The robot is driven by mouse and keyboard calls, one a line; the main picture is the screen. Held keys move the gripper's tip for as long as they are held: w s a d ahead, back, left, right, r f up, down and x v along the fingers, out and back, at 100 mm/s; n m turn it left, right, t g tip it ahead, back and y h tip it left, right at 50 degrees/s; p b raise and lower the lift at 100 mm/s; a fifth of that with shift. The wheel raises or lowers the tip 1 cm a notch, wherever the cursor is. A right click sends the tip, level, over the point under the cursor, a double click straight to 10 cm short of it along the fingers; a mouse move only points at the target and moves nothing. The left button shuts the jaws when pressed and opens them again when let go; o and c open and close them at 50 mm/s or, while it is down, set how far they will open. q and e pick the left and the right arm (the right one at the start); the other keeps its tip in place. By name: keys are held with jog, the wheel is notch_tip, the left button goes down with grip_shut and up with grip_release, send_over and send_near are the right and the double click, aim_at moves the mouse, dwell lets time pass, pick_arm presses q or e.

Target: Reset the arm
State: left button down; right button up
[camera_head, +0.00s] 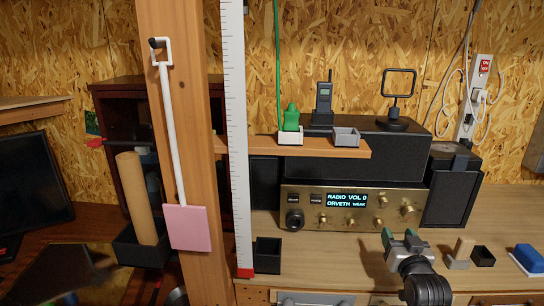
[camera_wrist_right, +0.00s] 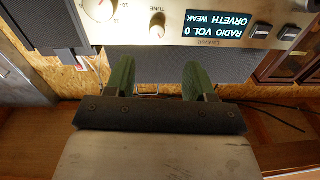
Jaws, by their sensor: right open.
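My right gripper (camera_head: 400,238) is in the lower right of the head view, over the plank bench (camera_head: 345,262) and in front of the radio (camera_head: 340,222). Its two green fingers are apart, with nothing between them. In the right wrist view the open fingers (camera_wrist_right: 158,78) point towards the radio front (camera_wrist_right: 160,15), which appears upside down. The fingers look clear of the radio. My left gripper does not show in the head view.
A wooden post (camera_head: 180,120) with a pink flyswatter (camera_head: 187,228) stands left. A shelf (camera_head: 330,152) holds a green figure (camera_head: 291,118) and a grey tray (camera_head: 346,136). Small blocks (camera_head: 460,252) and a blue item (camera_head: 527,258) lie right of my gripper. A black box (camera_head: 268,252) stands left.

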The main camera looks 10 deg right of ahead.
jog(key=s+a+f+g, duration=0.1)
jog(key=f, duration=0.1)
jog(key=s+a+f+n+y, duration=0.1)
jog(key=a, duration=0.1)
jog(key=s+a+f+g, duration=0.1)
jog(key=f, duration=0.1)
jog(key=shift+s+a+f+n+g+y, duration=0.3)
jog(key=shift+a, duration=0.05)
jog(key=s+a+f+n+g+y, duration=0.1)
jog(key=s+a+f+g, duration=0.35)
jog(key=s, duration=0.55)
jog(key=s+a+f+n+g, duration=0.1)
jog(key=s+a+f+g, duration=0.3)
jog(key=s, duration=0.6)
jog(key=s+a+f+n+g+y, duration=0.15)
jog(key=s+a+g, duration=0.35)
jog(key=s, duration=0.5)
notch_tip(320, 180, down, 28)
jog(key=s+a, duration=0.1)
jog(key=s+d+f, duration=0.2)
jog(key=s+f, duration=1.2)
jog(key=s, duration=0.2)
jog(key=shift+d+f+g, duration=0.3)
jog(key=shift+f+g, duration=0.05)
jog(key=shift+g, duration=0.1)
